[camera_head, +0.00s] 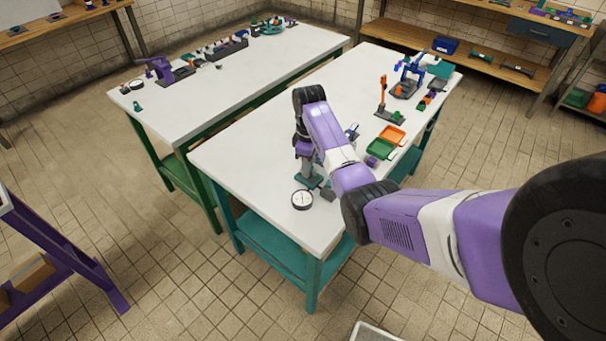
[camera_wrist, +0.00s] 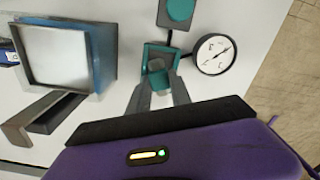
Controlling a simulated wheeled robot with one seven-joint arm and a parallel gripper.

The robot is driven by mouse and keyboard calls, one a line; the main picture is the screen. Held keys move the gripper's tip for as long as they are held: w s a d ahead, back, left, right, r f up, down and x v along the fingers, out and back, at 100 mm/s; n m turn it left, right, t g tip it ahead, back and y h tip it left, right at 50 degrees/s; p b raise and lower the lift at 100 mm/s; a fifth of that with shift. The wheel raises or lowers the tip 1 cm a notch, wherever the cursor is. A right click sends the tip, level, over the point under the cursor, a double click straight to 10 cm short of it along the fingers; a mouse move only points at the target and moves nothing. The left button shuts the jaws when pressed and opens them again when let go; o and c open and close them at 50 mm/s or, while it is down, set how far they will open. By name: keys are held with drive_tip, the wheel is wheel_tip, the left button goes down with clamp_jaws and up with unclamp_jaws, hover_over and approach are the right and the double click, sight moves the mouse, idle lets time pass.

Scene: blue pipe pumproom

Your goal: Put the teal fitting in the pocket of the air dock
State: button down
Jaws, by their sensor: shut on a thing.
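My gripper (camera_wrist: 158,82) points down at the near end of the white table in the wrist view. Its fingers are shut on a small piece, which I take to be the teal fitting (camera_wrist: 156,64); the fingers hide most of it. Right around the fingertips is a square teal block (camera_wrist: 178,53), apparently the air dock, joined to a round white gauge (camera_wrist: 215,54). The head view shows the gauge (camera_head: 302,200) beside my gripper (camera_head: 312,180). I cannot tell whether the fitting is inside the pocket or just above it.
A dark plate with a teal disc (camera_wrist: 179,9) lies just beyond the block. A box with a pale top and blue side (camera_wrist: 66,56) and a dark angled bracket (camera_wrist: 42,118) are left. Green (camera_head: 380,149) and orange trays (camera_head: 392,134) stand farther along the table (camera_head: 240,150).

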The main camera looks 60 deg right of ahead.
drive_tip(key=shift+f, duration=0.75)
drive_tip(key=shift+f, duration=0.2)
drive_tip(key=c, duration=1.2)
unclamp_jaws()
drive_tip(key=shift+o, duration=0.2)
wheel_tip(320, 180, up, 12)
drive_tip(key=p, duration=0.1)
drive_tip(key=shift+r, duration=0.2)
